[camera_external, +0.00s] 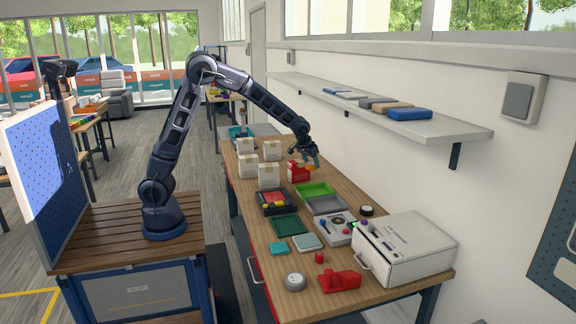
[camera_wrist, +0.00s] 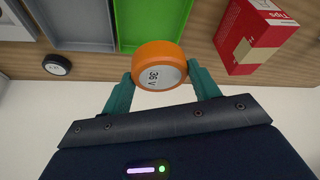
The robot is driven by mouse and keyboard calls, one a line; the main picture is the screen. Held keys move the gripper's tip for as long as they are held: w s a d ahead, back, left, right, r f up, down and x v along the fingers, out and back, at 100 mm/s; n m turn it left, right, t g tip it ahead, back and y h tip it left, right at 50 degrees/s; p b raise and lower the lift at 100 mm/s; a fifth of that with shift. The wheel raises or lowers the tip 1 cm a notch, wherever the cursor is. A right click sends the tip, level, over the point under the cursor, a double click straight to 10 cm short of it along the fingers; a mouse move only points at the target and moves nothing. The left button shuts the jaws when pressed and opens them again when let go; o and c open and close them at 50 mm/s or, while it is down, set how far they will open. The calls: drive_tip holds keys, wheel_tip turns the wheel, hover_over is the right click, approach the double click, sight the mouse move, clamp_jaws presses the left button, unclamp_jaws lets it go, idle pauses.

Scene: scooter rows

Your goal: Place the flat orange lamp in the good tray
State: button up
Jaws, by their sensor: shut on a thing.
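The flat orange lamp (camera_wrist: 160,65), a short round disc with a pale face marked "36 V", is held between the teal fingers of my gripper (camera_wrist: 160,78) in the wrist view. In the outside view my gripper (camera_external: 314,160) hangs above the bench near the red box, and the lamp shows only as a small orange patch (camera_external: 310,173). A green tray (camera_wrist: 150,20) lies just beyond the lamp in the wrist view and also shows in the outside view (camera_external: 314,189). I cannot read a "good" label on any tray.
A grey tray (camera_external: 325,205) adjoins the green one. A red box (camera_wrist: 258,35) stands close to my gripper. A dark round lamp (camera_wrist: 57,65) lies near the wall. White cartons (camera_external: 268,175) stand left, and a wall shelf (camera_external: 380,105) overhangs the back.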

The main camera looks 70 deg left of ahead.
wheel_tip(320, 180, down, 14)
drive_tip(key=shift+f, duration=0.15)
idle(0.4)
drive_tip(key=o, duration=1)
drive_tip(key=shift+f, duration=0.1)
drive_tip(key=s+d+r+h, duration=0.1)
drive_tip(key=s+r, duration=0.6)
drive_tip(key=r, duration=0.4)
drive_tip(key=s+d+r, duration=0.1)
drive_tip(key=s+r, duration=0.7)
drive_tip(key=r, duration=0.2)
drive_tip(key=s+r+m, duration=0.1)
drive_tip(key=s+r, duration=0.2)
drive_tip(key=s, duration=0.8)
drive_tip(key=s+d+r+m, duration=0.1)
drive_tip(key=s+r+m, duration=0.1)
drive_tip(key=s, duration=0.9)
drive_tip(key=s+d+r+m, duration=0.1)
drive_tip(key=s+r, duration=0.3)
drive_tip(key=s, duration=0.7)
drive_tip(key=shift+m+h, duration=0.3)
drive_tip(key=shift+h, duration=0.1)
